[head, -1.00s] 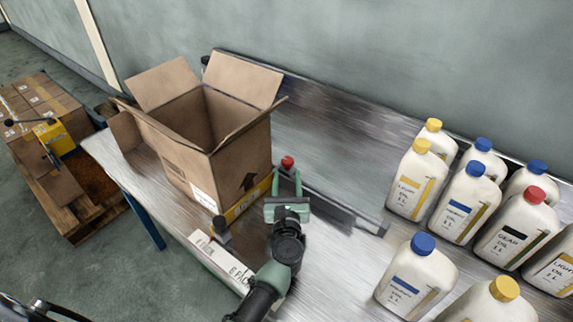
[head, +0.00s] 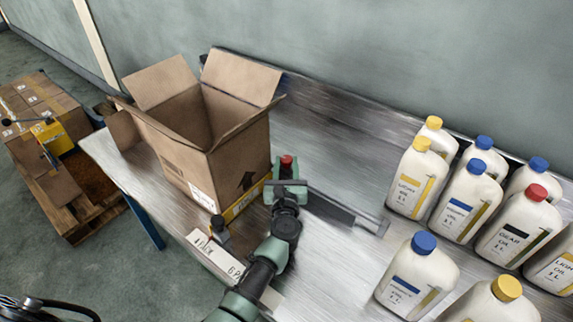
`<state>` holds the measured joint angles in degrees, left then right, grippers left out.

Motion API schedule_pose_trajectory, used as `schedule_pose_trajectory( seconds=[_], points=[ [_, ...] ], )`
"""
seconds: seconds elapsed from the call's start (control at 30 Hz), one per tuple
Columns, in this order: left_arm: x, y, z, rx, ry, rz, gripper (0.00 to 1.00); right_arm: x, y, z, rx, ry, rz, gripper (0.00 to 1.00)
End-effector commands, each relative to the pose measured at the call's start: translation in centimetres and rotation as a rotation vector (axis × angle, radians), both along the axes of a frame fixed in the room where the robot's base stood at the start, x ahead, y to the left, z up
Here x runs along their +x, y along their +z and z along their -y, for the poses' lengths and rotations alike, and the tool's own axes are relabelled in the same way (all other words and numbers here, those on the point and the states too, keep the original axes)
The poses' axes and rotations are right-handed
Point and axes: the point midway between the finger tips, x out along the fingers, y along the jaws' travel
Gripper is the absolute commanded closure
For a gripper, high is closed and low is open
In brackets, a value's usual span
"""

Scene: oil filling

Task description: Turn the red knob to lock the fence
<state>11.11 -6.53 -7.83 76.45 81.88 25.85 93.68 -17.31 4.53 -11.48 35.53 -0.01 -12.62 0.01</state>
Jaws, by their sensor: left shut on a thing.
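The red knob (head: 287,161) shows at the right side of the open cardboard box, on the metal table. My left gripper (head: 286,178) is at the knob, with its fingers shut around it; only the knob's top shows and the fingers are partly hidden by my wrist. The fence is a dark metal bar (head: 335,208) that runs from beside my gripper toward the lower right and ends in a small upturned end. The open cardboard box (head: 212,140) stands upright just left of the gripper.
Several white oil bottles (head: 465,210) with coloured caps stand on the right of the table (head: 325,130). A black knob (head: 218,223) and a white label strip (head: 215,252) are at the table's front edge. A loaded pallet (head: 75,215) is on the floor at left.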

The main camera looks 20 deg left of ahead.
Motion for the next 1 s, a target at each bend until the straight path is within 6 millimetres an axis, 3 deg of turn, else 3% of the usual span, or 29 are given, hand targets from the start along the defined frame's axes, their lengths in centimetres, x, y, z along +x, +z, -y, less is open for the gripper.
schedule_pose_trajectory(
  seconds=[0.33, 0.7, 0.73, 1.0],
  points=[
    [-0.13, -0.02, -0.67, 0.003, -0.223, 0.000, 1.00, -0.06, 0.10, 0.01, 0.000, 0.000, -0.001, 0.64],
    [-0.15, -0.02, -0.59, 0.000, -0.248, 0.000, 1.00, 0.03, 0.10, 0.02, 0.000, 0.000, 0.000, 0.64],
    [-0.16, -0.02, -0.59, 0.001, -0.248, 0.000, 0.58, 0.05, 0.10, 0.02, 0.000, 0.000, 0.000, 0.64],
    [-0.15, -0.01, -0.57, 0.000, -0.247, 0.000, 0.58, 0.15, 0.10, 0.03, -0.001, 0.000, 0.002, 0.64]
  ],
)
